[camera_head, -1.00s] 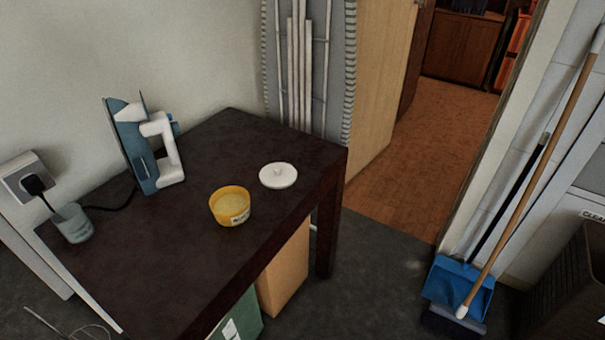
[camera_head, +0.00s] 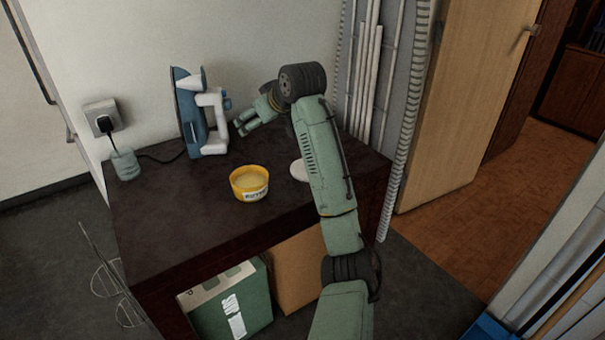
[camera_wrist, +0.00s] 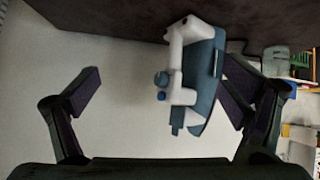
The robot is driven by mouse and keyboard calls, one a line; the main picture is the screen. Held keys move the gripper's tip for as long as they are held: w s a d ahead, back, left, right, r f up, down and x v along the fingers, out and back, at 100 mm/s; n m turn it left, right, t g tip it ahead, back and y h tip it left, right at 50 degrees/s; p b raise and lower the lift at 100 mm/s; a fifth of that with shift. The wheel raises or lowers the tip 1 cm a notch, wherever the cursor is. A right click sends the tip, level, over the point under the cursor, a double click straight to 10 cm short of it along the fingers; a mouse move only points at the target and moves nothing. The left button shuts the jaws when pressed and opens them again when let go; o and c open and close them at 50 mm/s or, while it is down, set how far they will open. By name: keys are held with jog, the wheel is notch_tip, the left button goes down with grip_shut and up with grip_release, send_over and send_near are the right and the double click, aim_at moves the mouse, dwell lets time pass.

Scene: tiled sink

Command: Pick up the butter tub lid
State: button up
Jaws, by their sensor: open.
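The butter tub lid (camera_head: 298,171) is a white disc lying flat on the dark table, partly hidden behind my arm in the head view. A round knob shows on its top in the earlier frame. The yellow butter tub (camera_head: 249,184) stands open to its left. My gripper (camera_head: 240,128) is above the table, beyond the lid and to its left, near the iron. In the wrist view, my gripper (camera_wrist: 165,95) has its fingers spread wide and nothing held between them. The lid is not in the wrist view.
A blue and white iron (camera_head: 205,115) stands upright on the table; it also shows between the fingers in the wrist view (camera_wrist: 187,65). A cup (camera_head: 124,164) stands at the left by a wall socket (camera_head: 104,116). Boxes (camera_head: 226,300) sit beneath the dark table (camera_head: 180,235).

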aim_at(297, 169)
jog(key=shift+o, duration=0.4)
jog(key=s+d+f+g+h, duration=0.1)
jog(key=d+f, duration=0.1)
jog(key=d, duration=0.5)
jog(key=d+f+m+g+h, duration=0.1)
jog(key=d+f+g, duration=0.1)
jog(key=d, duration=0.5)
jog(key=shift+s+f+m, duration=0.3)
jog(key=shift+s+f, duration=0.1)
jog(key=shift+f, duration=0.05)
jog(key=f, duration=0.1)
jog(key=w+f, duration=0.1)
jog(key=f, duration=0.2)
jog(key=shift+w+a, duration=0.2)
jog(key=shift+w, duration=0.05)
jog(key=shift+s+d+f+p+x, duration=0.15)
jog(key=shift+p+x, duration=0.1)
jog(key=shift+x, duration=0.8)
jog(key=shift+s+f+p+x, duration=0.1)
jog(key=shift+p+x, duration=0.1)
jog(key=shift+x, duration=0.85)
jog(key=shift+s+d+f+p+x, duration=0.15)
jog(key=shift+p+x, duration=0.1)
jog(key=shift+x, duration=0.85)
jog(key=shift+r, duration=0.1)
jog(key=shift+s, duration=0.1)
jog(key=c, duration=1.6)
